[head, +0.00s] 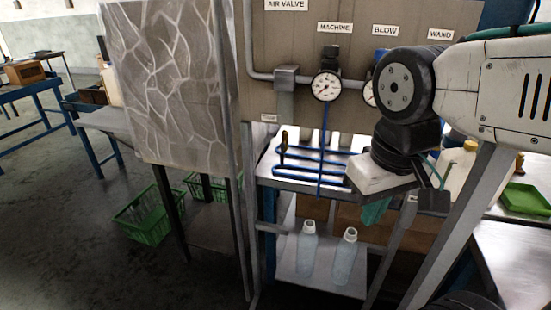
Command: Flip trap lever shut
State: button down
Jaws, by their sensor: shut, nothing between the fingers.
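A small label, probably reading TRAP (268,118), is on the lower left of the brown panel (290,50). Near it a grey vertical cylinder (285,105) hangs from the pipe, with a small brass-coloured piece (284,141) below it. I cannot make out a trap lever or tell its position. My arm hides part of the panel's right side.
A round gauge (326,86) stands under the MACHINE label, with a blue hose below it. Two clear bottles (307,250) stand on the lower shelf. A patterned board (175,85) and green baskets (146,215) are left.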

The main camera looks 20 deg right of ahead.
aim_at(282, 154)
jog(key=w+t+h, duration=0.2)
jog(key=w+h, duration=0.1)
jog(key=w, duration=1.1)
jog(key=w+a+f+n+t, duration=0.2)
jog(key=w+a, duration=0.8)
jog(key=w, duration=0.5)
jog(key=shift+f+n+t+h, duration=0.3)
jog(key=shift+f+n+t, duration=0.15)
jog(key=shift+f, duration=0.35)
jog(key=w+d+f, duration=0.6)
jog(key=d+f, duration=0.1)
jog(key=f, duration=0.1)
jog(key=shift+w, duration=0.35)
